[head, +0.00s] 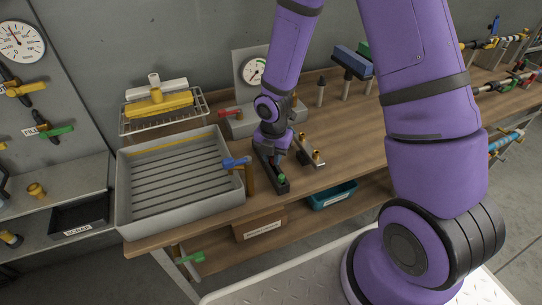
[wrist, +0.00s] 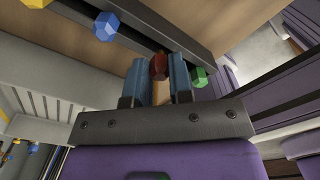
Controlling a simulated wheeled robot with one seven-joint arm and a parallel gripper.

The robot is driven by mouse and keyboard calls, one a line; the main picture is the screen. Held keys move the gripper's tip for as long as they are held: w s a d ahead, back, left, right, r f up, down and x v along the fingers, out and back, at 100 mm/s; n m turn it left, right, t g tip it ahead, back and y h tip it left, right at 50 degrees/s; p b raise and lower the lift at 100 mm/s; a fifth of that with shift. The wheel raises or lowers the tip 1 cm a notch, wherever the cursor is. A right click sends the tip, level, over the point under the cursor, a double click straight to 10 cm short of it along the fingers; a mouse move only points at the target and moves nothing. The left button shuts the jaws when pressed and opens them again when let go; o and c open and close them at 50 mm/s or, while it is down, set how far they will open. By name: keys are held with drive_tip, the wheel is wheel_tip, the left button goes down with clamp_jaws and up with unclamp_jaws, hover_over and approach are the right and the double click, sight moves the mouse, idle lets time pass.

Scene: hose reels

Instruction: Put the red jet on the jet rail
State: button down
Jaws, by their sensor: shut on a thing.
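The red jet (wrist: 159,66) is a dark red faceted piece between the two blue-grey fingers of my gripper (wrist: 158,75), which is shut on it. In the wrist view, a green jet (wrist: 199,77) is close beside the right finger; a blue jet (wrist: 105,27) and a yellow jet (wrist: 38,2) are to the left, roughly in line. In the head view, my gripper (head: 277,154) points down at a long dark rail (head: 269,174) on the bench, with the green jet (head: 282,178) near its front end. The red jet is hidden there. I cannot tell whether it touches the rail.
A grey ribbed tray (head: 128,190) and a blue-handled tap (head: 237,162) stand left of the rail. A metal bracket with brass pieces (head: 316,155) is close on the right. A gauge (head: 254,70) stands behind.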

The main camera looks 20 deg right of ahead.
drive_tip(key=shift+f, duration=0.55)
drive_tip(key=c, duration=1)
unclamp_jaws()
